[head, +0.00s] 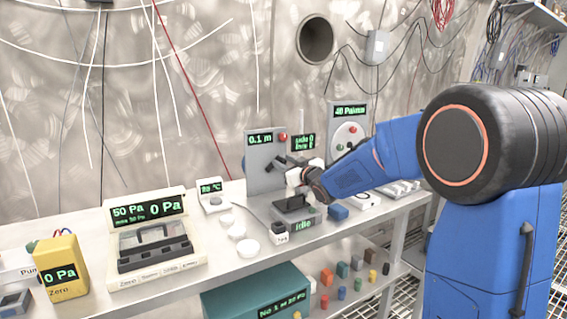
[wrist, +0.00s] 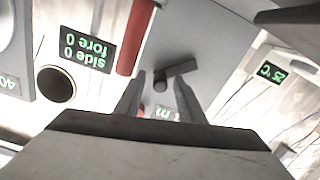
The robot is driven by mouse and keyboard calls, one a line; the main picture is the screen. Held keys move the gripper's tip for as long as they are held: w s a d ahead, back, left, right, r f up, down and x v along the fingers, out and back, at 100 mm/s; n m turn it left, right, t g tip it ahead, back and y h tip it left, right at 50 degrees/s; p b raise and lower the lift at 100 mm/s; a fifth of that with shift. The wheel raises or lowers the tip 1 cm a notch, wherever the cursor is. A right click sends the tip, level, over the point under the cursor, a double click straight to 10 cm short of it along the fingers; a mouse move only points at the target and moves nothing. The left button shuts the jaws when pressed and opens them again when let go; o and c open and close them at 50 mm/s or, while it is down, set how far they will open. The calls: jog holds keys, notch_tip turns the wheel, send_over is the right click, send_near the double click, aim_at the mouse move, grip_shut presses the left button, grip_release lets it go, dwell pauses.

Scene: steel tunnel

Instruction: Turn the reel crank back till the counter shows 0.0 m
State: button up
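The grey reel panel (head: 262,177) stands upright on the bench. Its green counter (head: 261,140) reads 0.1 m in the head view. The dark crank (wrist: 180,69), a short bar with a round stub, shows in front of the panel in the wrist view. My gripper (wrist: 160,76) has its two fingers apart, one on each side of the stub. I see gaps between stub and fingers, and cannot tell whether either touches. In the head view my gripper (head: 300,172) is at the panel's right edge and hides part of the crank.
A small display (head: 303,142) reads side 0, fore 0. A box marked idle (head: 302,224) stands below my gripper. A gauge with a handle (head: 150,240) and a yellow meter (head: 62,268) stand left. White round pieces (head: 248,248) lie between.

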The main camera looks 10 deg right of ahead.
aim_at(267, 155)
jog(key=shift+w+a, duration=0.15)
jog(key=shift+w, duration=0.2)
jog(key=shift+c, duration=0.4)
grip_shut()
jog(key=shift+a+r, duration=0.1)
jog(key=n, duration=0.1)
jog(key=a+r+n, duration=0.1)
jog(key=n, duration=0.1)
jog(key=a+n, duration=0.1)
jog(key=n, duration=0.1)
jog(key=shift+s+r, duration=0.15)
jog(key=shift+s, duration=0.2)
jog(key=shift+s+a+r+n, duration=0.15)
jog(key=shift+a+n, duration=0.25)
jog(key=shift+n, duration=0.65)
jog(key=shift+s+a+r+n, duration=0.15)
jog(key=shift+a+n, duration=0.25)
jog(key=shift+n, duration=0.65)
jog(key=shift+f, duration=0.15)
